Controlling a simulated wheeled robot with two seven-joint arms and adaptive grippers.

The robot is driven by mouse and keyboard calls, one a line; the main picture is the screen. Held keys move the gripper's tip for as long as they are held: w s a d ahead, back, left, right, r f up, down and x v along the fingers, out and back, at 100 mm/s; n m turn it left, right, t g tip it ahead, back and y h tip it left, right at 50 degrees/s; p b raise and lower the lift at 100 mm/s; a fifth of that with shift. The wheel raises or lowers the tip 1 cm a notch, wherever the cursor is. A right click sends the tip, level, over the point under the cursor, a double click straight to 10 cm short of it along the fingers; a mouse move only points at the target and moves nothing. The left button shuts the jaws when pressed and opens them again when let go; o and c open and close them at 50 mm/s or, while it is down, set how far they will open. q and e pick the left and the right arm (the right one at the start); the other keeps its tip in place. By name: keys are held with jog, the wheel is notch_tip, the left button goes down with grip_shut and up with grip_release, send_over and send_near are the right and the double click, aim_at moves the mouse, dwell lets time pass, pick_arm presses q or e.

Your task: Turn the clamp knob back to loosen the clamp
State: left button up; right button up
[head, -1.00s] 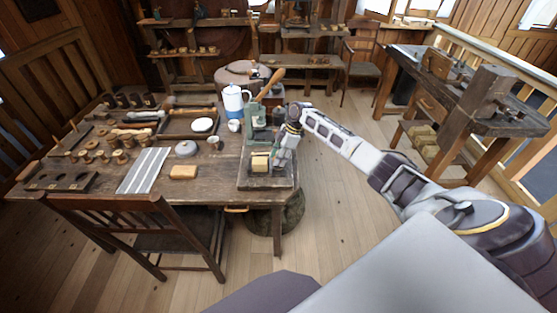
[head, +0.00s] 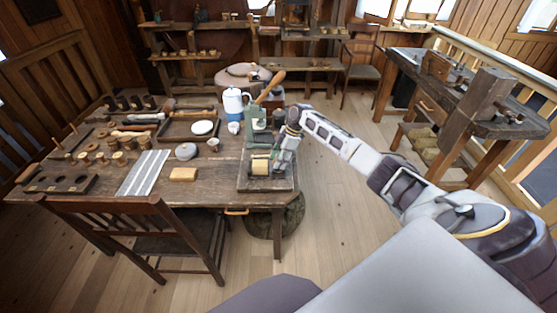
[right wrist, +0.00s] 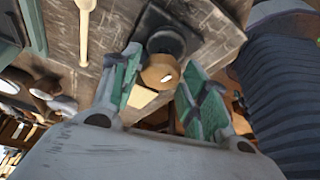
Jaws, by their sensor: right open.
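The green clamp press (head: 256,118) stands at the right end of the workbench, with a long wooden lever (head: 271,86) rising from it. A pale wooden spool (head: 260,165) sits low at its front, on the dark base board (head: 262,185). My right gripper (head: 279,163) is beside the spool, on its right. In the right wrist view my open right gripper (right wrist: 160,84) has green-padded fingers on both sides of a round brown knob (right wrist: 159,72) with a dark collar behind it. I cannot tell whether the pads touch it. The knob is hard to make out in the head view.
The workbench (head: 215,187) holds a blue-and-white pot (head: 233,101), a wooden block (head: 183,174), a striped mat (head: 144,172) and several spools at left. A chair (head: 150,235) stands against its front. Open floor lies right of the bench.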

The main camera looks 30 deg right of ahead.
jog(key=v, duration=1.2)
jog(key=shift+f, duration=0.1)
dwell(0.6)
